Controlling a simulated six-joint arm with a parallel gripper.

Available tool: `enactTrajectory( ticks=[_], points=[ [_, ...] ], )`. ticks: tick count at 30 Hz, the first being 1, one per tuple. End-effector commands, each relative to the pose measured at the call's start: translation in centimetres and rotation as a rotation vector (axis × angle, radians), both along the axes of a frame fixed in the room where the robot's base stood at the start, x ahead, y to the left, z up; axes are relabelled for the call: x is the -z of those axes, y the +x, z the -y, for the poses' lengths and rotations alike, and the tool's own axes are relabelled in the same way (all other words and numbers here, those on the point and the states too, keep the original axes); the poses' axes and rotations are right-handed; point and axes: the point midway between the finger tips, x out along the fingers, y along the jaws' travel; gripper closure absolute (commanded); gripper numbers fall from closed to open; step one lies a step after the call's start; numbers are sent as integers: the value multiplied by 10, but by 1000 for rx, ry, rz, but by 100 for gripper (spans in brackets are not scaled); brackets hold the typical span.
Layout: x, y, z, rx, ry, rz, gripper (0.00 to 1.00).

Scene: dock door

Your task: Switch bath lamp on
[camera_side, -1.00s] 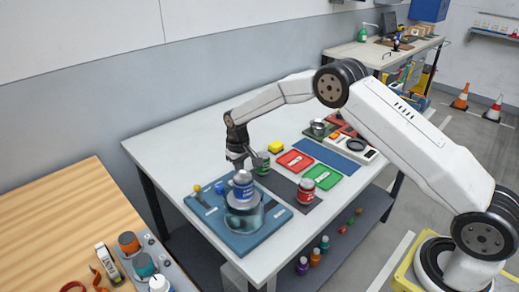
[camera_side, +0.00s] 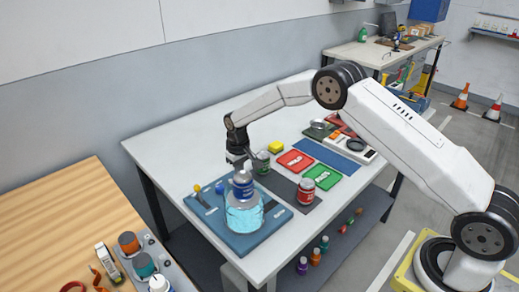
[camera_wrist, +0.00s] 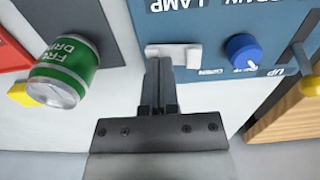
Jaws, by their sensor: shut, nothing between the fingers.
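The blue panel (camera_side: 268,235) at the table's front corner carries a clear round bath (camera_side: 244,218), which glows bright cyan in the side view. A blue-and-white can (camera_side: 243,185) is at the top of the bath. In the wrist view a white switch (camera_wrist: 185,54) sits on the panel below the word LAMP. My gripper (camera_wrist: 165,62) is shut and empty, with its fingertips at the left part of the switch. I cannot tell whether they touch it. In the side view my gripper (camera_side: 248,167) is behind the can, its tips partly hidden.
A blue knob (camera_wrist: 243,50) and a yellow-ended lever (camera_wrist: 311,86) are right of the switch. A green can (camera_wrist: 67,70) stands to the left, off the panel. A red can (camera_side: 306,191), red tray (camera_side: 295,160) and green tray (camera_side: 322,177) are farther along the table.

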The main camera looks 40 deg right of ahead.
Motion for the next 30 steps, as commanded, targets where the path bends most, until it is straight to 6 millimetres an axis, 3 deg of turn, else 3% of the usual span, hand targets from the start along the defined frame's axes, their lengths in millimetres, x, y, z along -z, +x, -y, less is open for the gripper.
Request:
enactTrajectory(
  ticks=[30],
  points=[
    [-55, 0, 0, 0, 0, 1, 100]
  ],
)
